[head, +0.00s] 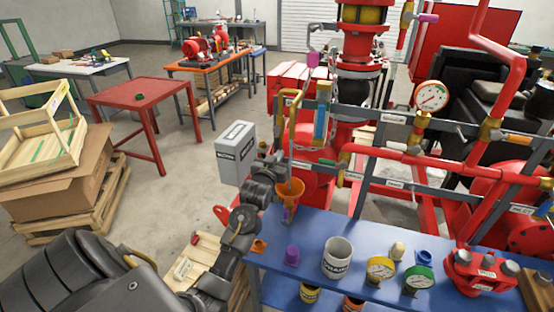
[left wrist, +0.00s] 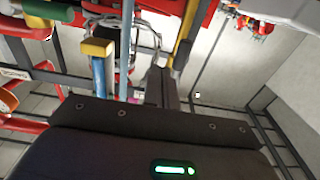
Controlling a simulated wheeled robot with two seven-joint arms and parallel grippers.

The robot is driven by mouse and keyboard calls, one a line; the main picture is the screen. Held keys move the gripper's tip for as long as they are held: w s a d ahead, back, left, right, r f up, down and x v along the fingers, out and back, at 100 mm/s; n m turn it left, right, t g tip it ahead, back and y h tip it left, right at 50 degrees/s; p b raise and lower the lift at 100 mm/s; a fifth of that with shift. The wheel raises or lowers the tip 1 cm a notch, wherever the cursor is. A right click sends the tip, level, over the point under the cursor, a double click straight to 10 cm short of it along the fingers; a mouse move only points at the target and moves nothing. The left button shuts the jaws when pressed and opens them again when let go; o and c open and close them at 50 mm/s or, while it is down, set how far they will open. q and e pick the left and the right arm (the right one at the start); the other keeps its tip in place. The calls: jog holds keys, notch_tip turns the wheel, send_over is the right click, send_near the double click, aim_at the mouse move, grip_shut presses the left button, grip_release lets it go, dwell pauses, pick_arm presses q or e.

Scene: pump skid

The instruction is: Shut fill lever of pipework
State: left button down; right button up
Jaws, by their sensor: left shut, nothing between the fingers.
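The red pipework (head: 375,148) carries several small levers and white labels; I cannot tell for certain which is the fill lever. A purple-tipped lever (head: 313,60) stands near the red column, and a green-and-yellow handle (head: 345,157) sits on the lower pipe. A blue sight tube (head: 321,122) with yellow ends stands beside a bent yellow pipe (head: 293,112); the tube also shows in the left wrist view (left wrist: 98,75). My left gripper (head: 284,162) is just above an orange funnel (head: 291,189), below the yellow pipe. In the left wrist view its fingers (left wrist: 161,78) are closed and empty.
A red table (head: 145,92) and stacked crates are farther left. Floor between them is clear.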

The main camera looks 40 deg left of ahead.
aim_at(278, 146)
pick_arm(q)
jog(key=w+a+b, duration=0.1)
jog(key=w, duration=0.1)
jog(key=w+a, duration=0.2)
jog(key=w+a+f+b, duration=0.1)
jog(key=w+a, duration=0.1)
jog(key=shift+w+a+f+b, duration=0.1)
jog(key=shift+w+a+b, duration=0.05)
jog(key=shift+w+b, duration=0.25)
jog(key=s+a+r+p, duration=0.2)
jog(key=a+r, duration=0.1)
jog(key=a, duration=0.3)
jog(key=shift+r+p, duration=0.35)
dwell(0.9)
jog(key=shift+f, duration=0.6)
